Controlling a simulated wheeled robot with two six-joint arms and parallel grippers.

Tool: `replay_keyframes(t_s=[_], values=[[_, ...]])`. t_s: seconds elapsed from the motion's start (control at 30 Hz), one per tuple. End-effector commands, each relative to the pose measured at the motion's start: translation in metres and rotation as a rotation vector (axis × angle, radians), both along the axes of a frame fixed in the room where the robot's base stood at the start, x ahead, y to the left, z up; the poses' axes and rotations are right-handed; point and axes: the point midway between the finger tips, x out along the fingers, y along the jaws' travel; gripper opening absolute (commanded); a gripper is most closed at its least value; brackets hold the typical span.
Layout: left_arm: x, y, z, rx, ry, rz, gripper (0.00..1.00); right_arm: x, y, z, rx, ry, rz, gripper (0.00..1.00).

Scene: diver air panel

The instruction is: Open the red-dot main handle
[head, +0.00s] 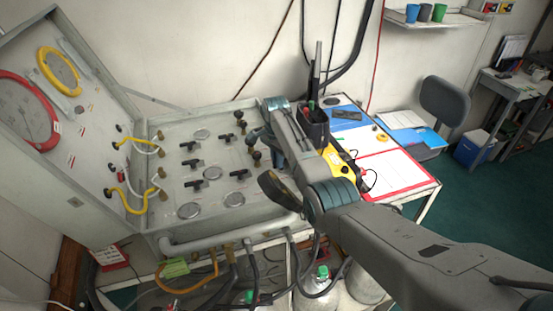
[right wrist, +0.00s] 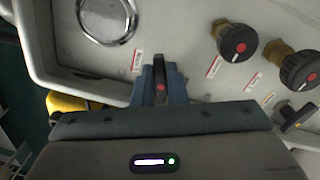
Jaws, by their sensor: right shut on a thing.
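The red-dot handle (right wrist: 160,92) is a dark lever with a red dot, standing on the grey panel face in the right wrist view. My right gripper (right wrist: 160,80) is shut on it, one blue-grey finger on each side. My left gripper is not in view.
Round knobs with red dots (right wrist: 238,44) and a yellow-marked handle (right wrist: 298,117) sit right of the grip in the wrist view. Several black handles (head: 194,163) lie left in the head view. A black holder (head: 313,126) stands beside my right arm.

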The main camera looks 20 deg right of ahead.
Motion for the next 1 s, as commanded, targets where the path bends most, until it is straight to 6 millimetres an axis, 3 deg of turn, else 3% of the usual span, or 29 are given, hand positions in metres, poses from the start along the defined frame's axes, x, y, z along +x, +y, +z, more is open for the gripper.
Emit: replay_keyframes(t_s=[1.0], values=[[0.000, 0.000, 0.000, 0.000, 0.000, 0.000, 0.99, -0.010, -0.012, 0.001, -0.001, -0.002, 0.922, 0.00]])
